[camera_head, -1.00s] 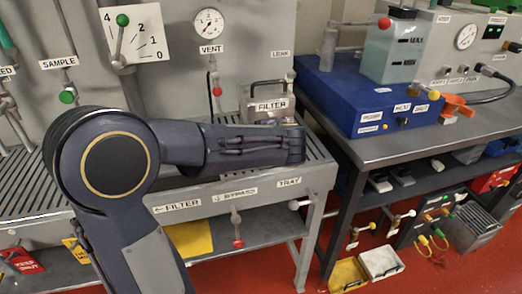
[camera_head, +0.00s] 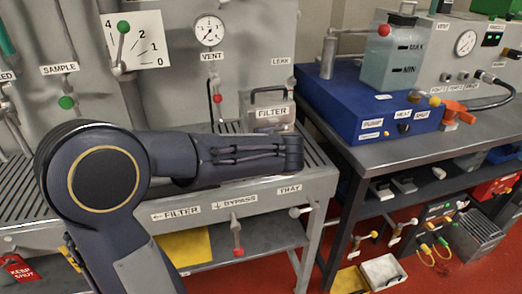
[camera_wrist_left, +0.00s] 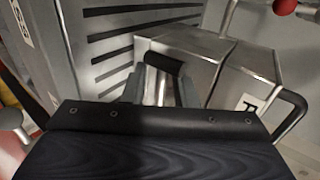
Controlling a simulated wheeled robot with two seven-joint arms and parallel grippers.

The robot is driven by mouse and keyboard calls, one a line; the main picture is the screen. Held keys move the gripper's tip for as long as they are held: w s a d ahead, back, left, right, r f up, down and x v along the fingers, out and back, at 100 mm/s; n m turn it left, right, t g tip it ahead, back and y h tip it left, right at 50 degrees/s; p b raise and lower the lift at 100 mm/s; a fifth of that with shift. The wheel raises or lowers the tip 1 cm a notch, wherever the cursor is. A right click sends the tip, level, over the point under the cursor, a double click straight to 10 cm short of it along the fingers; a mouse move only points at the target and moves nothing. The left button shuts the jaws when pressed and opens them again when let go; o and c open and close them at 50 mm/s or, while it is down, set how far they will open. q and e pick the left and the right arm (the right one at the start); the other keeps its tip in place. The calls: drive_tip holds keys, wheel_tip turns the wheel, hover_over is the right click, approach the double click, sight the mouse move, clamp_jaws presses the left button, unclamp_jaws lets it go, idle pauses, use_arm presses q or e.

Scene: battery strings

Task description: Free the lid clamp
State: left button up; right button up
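The grey metal filter box (camera_head: 268,97) stands on the slatted bench top behind my left forearm, with a "FILTER" label on its front and a looped handle above. In the left wrist view the filter box (camera_wrist_left: 240,62) has a black side handle (camera_wrist_left: 296,108). A short black grip (camera_wrist_left: 165,62) on pale metal rods stands against its near side; it may be the lid clamp. My left gripper (camera_wrist_left: 160,92) has its fingers apart on either side of these rods. Contact is unclear. In the head view my forearm hides its fingers. My right gripper is not in view.
A red-knobbed lever (camera_head: 217,98) stands under the "VENT" gauge (camera_head: 209,30), left of the box. The "BYPASS" lever (camera_head: 237,238) hangs below the bench front. A blue pump unit (camera_head: 345,100) sits on the separate right table, across a gap.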

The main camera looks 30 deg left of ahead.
use_arm(q)
drive_tip(key=shift+d, duration=0.1)
drive_tip(key=p+v, duration=0.1)
drive_tip(key=v, duration=0.6)
drive_tip(key=shift+s+d+r, duration=0.15)
drive_tip(key=shift+s+r, duration=0.05)
drive_tip(key=shift+s, duration=0.05)
drive_tip(key=s+f+n+g+h, duration=0.35)
drive_tip(key=s+f+h, duration=0.25)
drive_tip(key=s+f, duration=0.5)
drive_tip(key=s+d+n+t+h, duration=0.2)
drive_tip(key=s+d+n+h, duration=0.4)
drive_tip(key=s+d, duration=0.35)
wheel_tip(320, 180, up, 14)
drive_tip(key=s+p, duration=0.1)
drive_tip(key=p, duration=1.3)
drive_tip(key=shift+r, duration=0.25)
